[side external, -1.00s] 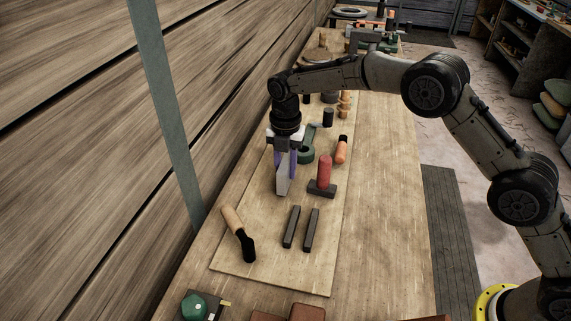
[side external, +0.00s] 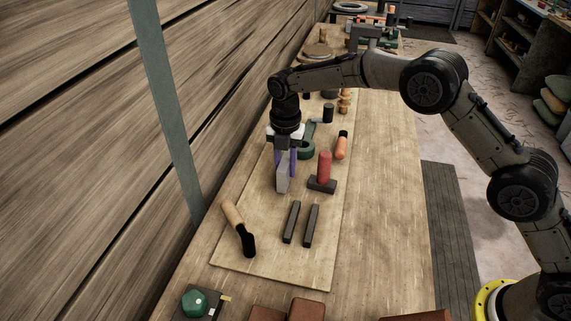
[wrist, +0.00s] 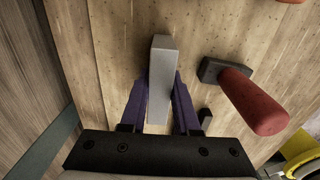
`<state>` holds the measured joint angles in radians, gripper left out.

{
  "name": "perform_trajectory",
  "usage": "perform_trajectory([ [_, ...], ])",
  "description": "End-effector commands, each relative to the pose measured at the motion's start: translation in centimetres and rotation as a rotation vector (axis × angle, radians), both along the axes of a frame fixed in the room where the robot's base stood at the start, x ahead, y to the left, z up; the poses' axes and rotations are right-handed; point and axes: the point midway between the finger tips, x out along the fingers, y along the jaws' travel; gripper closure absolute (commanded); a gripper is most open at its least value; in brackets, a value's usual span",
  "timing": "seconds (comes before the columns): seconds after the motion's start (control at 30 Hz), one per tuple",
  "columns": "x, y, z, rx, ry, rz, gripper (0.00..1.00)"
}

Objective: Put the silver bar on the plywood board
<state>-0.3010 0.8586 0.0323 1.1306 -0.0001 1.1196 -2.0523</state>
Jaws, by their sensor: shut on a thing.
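The silver bar (side external: 283,180) is a pale grey block held in my gripper (side external: 286,163). In the wrist view the silver bar (wrist: 160,80) sits between the purple fingers of my gripper (wrist: 161,85), which are shut on its sides. The plywood board (side external: 268,262) lies on the bench, and the bar is over its left part. The wrist view also shows the board (wrist: 115,50) under the bar. I cannot tell whether the bar's lower end touches the board.
A red-handled hammer (side external: 324,172) stands just right of the bar. Two dark bars (side external: 301,224) and a wooden-handled tool (side external: 240,230) lie on the near part of the board. A green tool (side external: 306,148) and an orange-handled tool (side external: 342,146) lie behind. The wooden wall is close at left.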

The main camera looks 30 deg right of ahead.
Motion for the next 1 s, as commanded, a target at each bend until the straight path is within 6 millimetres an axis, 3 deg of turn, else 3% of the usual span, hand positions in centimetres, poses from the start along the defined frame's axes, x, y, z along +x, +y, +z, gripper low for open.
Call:
perform_trajectory([
  [0.1,0.0,0.0,-0.1,0.001,-0.002,0.000,1.00],
  [0.13,0.0,0.0,-0.1,0.001,-0.002,0.000,0.67],
  [0.3,0.0,0.0,-0.1,0.000,-0.001,0.000,0.36],
  [0.77,0.0,0.0,-0.1,-0.001,0.001,0.000,0.35],
  [1.0,0.1,0.0,2.6,0.001,-0.003,0.000,0.35],
])
